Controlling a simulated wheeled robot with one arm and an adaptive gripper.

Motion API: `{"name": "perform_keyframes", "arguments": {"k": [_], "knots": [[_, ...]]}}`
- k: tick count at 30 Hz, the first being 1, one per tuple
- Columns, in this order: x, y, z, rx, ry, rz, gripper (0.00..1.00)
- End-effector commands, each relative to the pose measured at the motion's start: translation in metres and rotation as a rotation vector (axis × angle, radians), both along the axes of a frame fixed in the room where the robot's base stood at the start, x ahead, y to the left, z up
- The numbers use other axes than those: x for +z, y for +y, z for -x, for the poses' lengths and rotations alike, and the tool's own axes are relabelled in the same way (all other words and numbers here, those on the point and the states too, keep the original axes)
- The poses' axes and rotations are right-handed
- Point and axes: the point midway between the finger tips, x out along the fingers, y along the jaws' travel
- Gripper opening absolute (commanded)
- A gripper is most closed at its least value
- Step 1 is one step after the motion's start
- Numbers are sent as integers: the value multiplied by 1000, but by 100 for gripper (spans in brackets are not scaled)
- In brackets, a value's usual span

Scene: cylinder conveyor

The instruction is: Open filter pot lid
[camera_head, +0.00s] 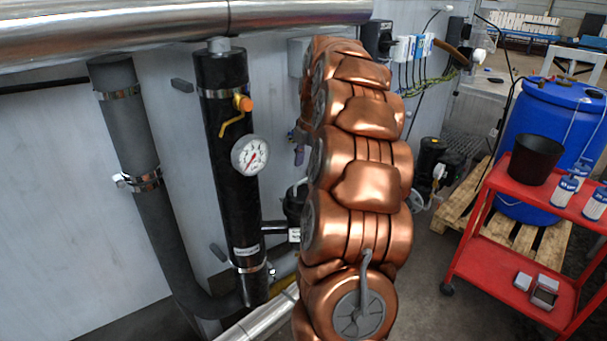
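A black pot-like part (291,207), perhaps the filter pot, shows at the left edge of my copper-coloured arm. A grey curved piece sits at its top, and a short black pipe joins it to the upright black pipe on its left. My arm hides most of it, so I cannot tell whether its lid is open or shut. My arm fills the middle of the view, and my gripper is not visible.
An upright black pipe (228,190) carries a gauge (250,156) and a yellow-handled valve (236,115). A large silver pipe (120,28) crosses above. At right are a red cart (490,262), a black bucket (536,158) and a blue barrel (545,112) on a pallet.

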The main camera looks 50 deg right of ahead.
Motion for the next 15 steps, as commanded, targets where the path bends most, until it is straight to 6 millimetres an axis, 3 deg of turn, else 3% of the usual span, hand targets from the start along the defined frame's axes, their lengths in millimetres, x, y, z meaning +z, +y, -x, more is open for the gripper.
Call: {"name": "perform_keyframes", "arguments": {"k": [6, 15], "knots": [[-26, 0, -4, -1, 4, -2, 35], [-44, 0, -9, -1, 0, 0, 35]]}}
